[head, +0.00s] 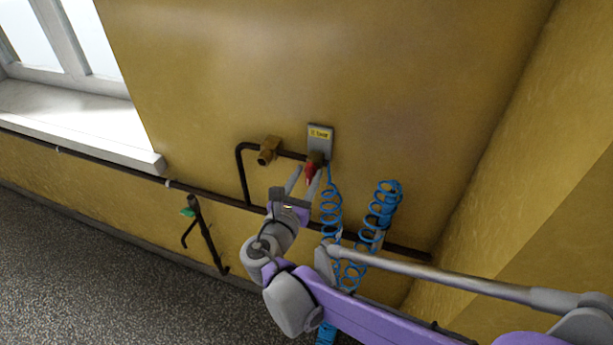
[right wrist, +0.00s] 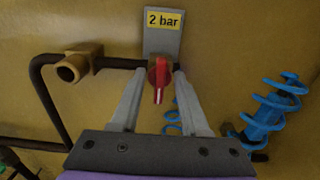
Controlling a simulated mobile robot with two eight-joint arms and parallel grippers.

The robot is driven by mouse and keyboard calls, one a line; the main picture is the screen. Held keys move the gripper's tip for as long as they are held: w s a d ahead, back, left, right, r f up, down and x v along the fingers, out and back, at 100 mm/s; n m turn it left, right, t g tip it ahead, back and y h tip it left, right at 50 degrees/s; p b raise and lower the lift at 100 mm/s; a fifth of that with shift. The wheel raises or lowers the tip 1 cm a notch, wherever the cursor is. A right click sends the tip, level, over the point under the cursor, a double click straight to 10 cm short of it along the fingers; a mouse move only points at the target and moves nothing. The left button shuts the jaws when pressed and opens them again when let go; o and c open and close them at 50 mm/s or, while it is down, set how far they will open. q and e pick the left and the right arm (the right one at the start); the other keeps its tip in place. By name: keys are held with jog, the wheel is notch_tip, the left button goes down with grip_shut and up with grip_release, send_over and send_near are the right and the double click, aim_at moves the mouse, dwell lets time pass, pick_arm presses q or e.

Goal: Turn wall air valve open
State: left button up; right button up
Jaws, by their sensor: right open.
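The wall air valve shows a red handle (head: 311,172) on a dark pipe just below a grey plate (head: 320,138) with a yellow label. In the right wrist view the red handle (right wrist: 161,82) hangs downward, and the label on the plate (right wrist: 163,42) reads "2 bar". My right gripper (head: 305,181) is open in front of the valve. In the right wrist view its fingers (right wrist: 160,88) stand on either side of the handle, with a gap visible on each side. Whether the fingertips reach past the handle is unclear. My left gripper is not in view.
A brass fitting (head: 269,150) sits on the pipe left of the valve. Blue coiled hose (head: 384,205) hangs to the right and below. A green-handled pipe (head: 190,212) stands lower left. A window sill (head: 90,125) juts out at left. The wall above is bare.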

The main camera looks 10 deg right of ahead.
jog(key=shift+c, duration=0.3)
grip_shut()
jog(key=shift+m, duration=0.3)
jog(key=m, duration=0.3)
jog(key=shift+d+m+p, duration=0.1)
jog(key=shift+m+p, duration=0.2)
jog(key=shift+p, duration=0.1)
jog(key=m, duration=0.4)
jog(key=shift+s+d+m+p, duration=0.1)
jog(key=shift+m+p, duration=0.2)
jog(key=shift+p, duration=0.05)
jog(key=m, duration=0.4)
jog(key=shift+f+p, duration=0.15)
jog(key=shift+p, duration=0.15)
jog(key=m, duration=0.5)
jog(key=shift+f, duration=0.15)
